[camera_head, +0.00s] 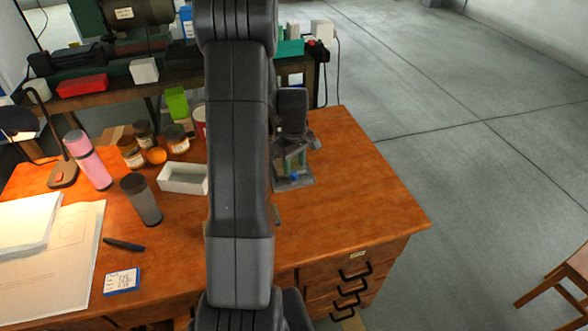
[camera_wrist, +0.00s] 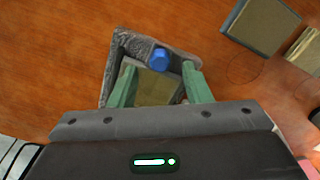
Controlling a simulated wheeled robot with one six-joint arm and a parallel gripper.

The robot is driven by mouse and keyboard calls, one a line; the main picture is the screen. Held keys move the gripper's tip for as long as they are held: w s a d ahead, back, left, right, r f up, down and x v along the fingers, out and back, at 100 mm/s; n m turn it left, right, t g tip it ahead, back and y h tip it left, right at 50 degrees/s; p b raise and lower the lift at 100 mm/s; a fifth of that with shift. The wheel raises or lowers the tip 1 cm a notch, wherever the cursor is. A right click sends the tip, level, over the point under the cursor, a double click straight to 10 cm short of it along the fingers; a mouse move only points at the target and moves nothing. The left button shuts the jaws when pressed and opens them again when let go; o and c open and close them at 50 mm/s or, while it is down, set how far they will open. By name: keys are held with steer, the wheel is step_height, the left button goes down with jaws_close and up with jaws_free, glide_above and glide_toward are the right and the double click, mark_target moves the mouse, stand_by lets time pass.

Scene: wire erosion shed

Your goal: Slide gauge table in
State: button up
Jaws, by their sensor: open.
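A grey metal fixture (camera_head: 294,184) with a blue knob (camera_head: 295,176), which looks like the gauge, stands on the wooden desk just right of my arm. In the wrist view its grey frame (camera_wrist: 117,50) surrounds a dull yellow-brown plate (camera_wrist: 153,88), and the blue knob (camera_wrist: 159,58) sits on its far bar. Whether this plate is the sliding table I cannot tell. My gripper (camera_wrist: 158,70) is open above the fixture, its green fingers on either side of the plate. Whether they touch anything is unclear. My arm hides part of the desk in the head view.
A white open box (camera_head: 184,178), brown jars (camera_head: 131,153), a grey bottle (camera_head: 142,200) and a pink bottle (camera_head: 88,160) stand left of my arm. A flat tan block (camera_wrist: 262,25) lies near the fixture. The desk's right side (camera_head: 365,200) is clear.

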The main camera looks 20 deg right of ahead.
steer(key=shift+f, duration=1.5)
jaws_close()
steer(key=shift+w, duration=0.1)
